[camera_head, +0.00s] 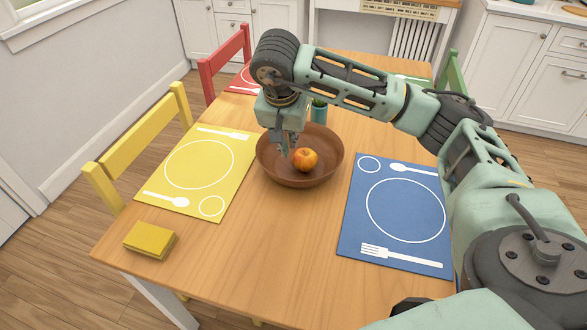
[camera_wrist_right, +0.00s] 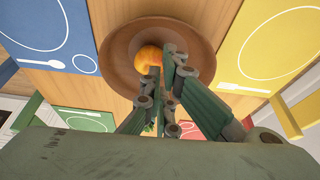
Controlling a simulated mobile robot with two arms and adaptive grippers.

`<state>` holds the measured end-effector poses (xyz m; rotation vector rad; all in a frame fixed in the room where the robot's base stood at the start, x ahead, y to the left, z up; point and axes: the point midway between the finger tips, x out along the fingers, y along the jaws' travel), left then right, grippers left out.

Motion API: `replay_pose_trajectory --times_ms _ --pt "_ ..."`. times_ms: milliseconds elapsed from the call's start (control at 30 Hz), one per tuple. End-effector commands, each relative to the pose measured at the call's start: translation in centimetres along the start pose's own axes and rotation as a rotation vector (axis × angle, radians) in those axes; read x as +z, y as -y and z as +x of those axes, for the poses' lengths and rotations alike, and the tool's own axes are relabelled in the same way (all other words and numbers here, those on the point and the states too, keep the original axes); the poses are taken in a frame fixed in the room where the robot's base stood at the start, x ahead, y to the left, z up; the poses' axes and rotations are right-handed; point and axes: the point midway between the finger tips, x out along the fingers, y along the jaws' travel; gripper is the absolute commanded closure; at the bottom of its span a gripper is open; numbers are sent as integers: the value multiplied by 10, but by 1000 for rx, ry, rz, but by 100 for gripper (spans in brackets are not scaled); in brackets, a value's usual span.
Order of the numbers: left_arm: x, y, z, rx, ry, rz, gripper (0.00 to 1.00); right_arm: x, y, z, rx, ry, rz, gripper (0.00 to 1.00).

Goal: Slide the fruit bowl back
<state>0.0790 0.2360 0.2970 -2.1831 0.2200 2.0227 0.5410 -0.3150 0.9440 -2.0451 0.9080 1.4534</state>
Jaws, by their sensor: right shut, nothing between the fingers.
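The brown fruit bowl (camera_head: 326,172) stands near the middle of the wooden table with one orange-red fruit (camera_head: 305,160) in it. My right gripper (camera_head: 284,152) is shut and empty, pointing down over the bowl's left part, beside the fruit. In the right wrist view the bowl (camera_wrist_right: 118,50) lies around the gripper's fingertips (camera_wrist_right: 174,62), and the fruit (camera_wrist_right: 146,58) is right next to them. I cannot tell whether the fingers touch the bowl or the fruit. My left gripper is not in view.
A yellow placemat (camera_head: 232,160) lies left of the bowl, a blue one (camera_head: 352,225) right of it. A teal vase (camera_head: 319,112) stands behind the bowl. The table in front of the bowl is clear.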

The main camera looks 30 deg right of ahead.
Motion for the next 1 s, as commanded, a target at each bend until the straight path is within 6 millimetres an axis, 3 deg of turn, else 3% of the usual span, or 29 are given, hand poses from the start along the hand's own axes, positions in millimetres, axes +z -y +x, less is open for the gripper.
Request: replay_pose_trajectory --times_ms 33,267,700,1000 --pt "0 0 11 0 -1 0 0 4 0 10 0 0 0 100" --pt "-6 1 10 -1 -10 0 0 4 0 22 2 2 1 100" --pt "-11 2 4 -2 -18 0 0 4 -1 96 2 2 0 100" --pt "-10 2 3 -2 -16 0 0 4 0 111 0 0 0 100"
